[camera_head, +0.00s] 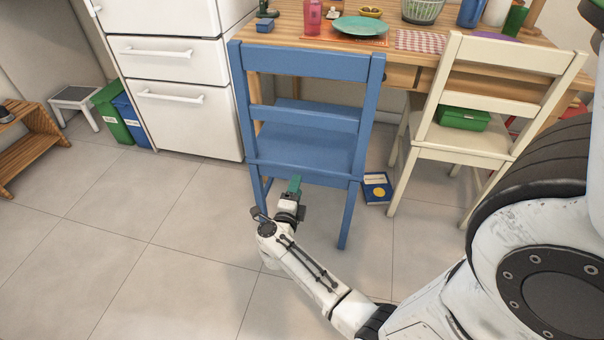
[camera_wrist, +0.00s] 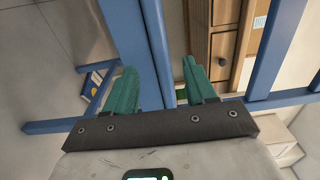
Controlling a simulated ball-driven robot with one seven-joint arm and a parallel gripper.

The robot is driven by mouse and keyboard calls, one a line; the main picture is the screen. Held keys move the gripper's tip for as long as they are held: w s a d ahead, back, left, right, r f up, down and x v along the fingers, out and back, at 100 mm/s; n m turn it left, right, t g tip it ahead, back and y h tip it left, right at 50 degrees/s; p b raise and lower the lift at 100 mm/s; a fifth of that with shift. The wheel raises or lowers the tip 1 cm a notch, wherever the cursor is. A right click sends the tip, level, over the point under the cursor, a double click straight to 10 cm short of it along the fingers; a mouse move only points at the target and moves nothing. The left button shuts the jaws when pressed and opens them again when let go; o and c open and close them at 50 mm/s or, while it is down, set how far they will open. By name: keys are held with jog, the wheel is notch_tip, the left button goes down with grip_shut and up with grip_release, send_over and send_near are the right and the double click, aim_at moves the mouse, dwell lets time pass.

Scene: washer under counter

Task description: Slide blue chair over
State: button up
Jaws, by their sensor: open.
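The blue chair (camera_head: 308,140) stands at the wooden table with its back towards me. My gripper (camera_head: 294,185) is low behind the chair, by the rear edge of its seat and between its two rear legs. In the wrist view, my gripper's green fingers (camera_wrist: 160,85) are apart with no object clamped. A blue chair bar (camera_wrist: 150,40) runs down towards the space between the fingers, nearer the left one. I cannot tell whether the fingers touch it.
A cream chair (camera_head: 482,110) stands right of the blue chair, with a green box (camera_head: 462,117) on its seat. A blue book (camera_head: 377,188) lies on the floor between them. A white fridge (camera_head: 187,100) stands left. The tiled floor (camera_head: 130,215) at left front is clear.

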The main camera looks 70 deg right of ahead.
aim_at(302, 169)
jog(key=d, duration=0.3)
jog(key=d+b, duration=0.1)
jog(key=d, duration=0.5)
jog(key=shift+w+d, duration=0.35)
jog(key=shift+w, duration=0.05)
jog(key=shift+c, duration=0.3)
jog(key=c, duration=0.9)
grip_shut()
jog(key=shift+r, duration=0.15)
